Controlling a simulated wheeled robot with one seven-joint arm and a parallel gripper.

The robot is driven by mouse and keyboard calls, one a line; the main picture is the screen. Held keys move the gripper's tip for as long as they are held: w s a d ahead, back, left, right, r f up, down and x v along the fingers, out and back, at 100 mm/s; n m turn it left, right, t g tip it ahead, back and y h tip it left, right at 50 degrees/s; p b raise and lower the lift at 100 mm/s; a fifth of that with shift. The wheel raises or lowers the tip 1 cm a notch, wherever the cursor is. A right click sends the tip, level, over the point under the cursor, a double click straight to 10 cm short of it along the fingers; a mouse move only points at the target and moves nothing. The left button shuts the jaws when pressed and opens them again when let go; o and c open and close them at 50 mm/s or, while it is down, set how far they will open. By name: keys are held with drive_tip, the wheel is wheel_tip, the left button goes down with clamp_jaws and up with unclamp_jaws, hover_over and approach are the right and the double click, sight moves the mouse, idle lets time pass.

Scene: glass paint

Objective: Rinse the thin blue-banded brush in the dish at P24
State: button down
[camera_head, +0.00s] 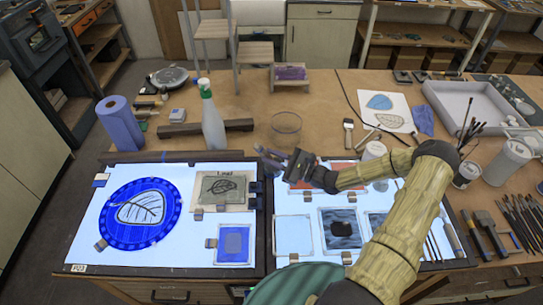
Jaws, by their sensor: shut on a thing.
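My gripper (277,160) is at the middle of the work table, above the back edge of the light panels. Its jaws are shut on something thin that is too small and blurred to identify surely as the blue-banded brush. A clear round glass dish (287,122) stands just behind the gripper; in this view the jaws are below it and look apart from it. No P24 mark is readable, so I cannot tell whether this is the dish at P24. Several brushes (470,128) stand in a pot at the right.
A white spray bottle (212,122) and blue paper roll (121,124) stand left of the dish. A blue plate with a leaf drawing (139,214) lies on the left light panel. A pale jar (374,150) stands behind my forearm.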

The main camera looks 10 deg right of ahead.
sight(264, 149)
drive_tip(key=shift+w, duration=0.1)
drive_tip(key=shift+w+a, duration=0.2)
drive_tip(key=shift+w, duration=0.45)
drive_tip(key=shift+s, duration=0.1)
drive_tip(key=shift+s+d, duration=0.1)
drive_tip(key=shift+s, duration=0.3)
drive_tip(key=shift+w+r, duration=0.1)
drive_tip(key=shift+a+r+p, duration=0.25)
drive_tip(key=shift+r+p, duration=0.4)
drive_tip(key=shift+p, duration=0.25)
drive_tip(key=shift+a+r+p, duration=0.35)
drive_tip(key=shift+r+p, duration=0.1)
drive_tip(key=shift+p, duration=0.05)
drive_tip(key=shift+s+a+r+p, duration=0.1)
drive_tip(key=shift+s+r+p, duration=0.1)
drive_tip(key=shift+r+p, duration=0.45)
drive_tip(key=shift+s+f, duration=0.1)
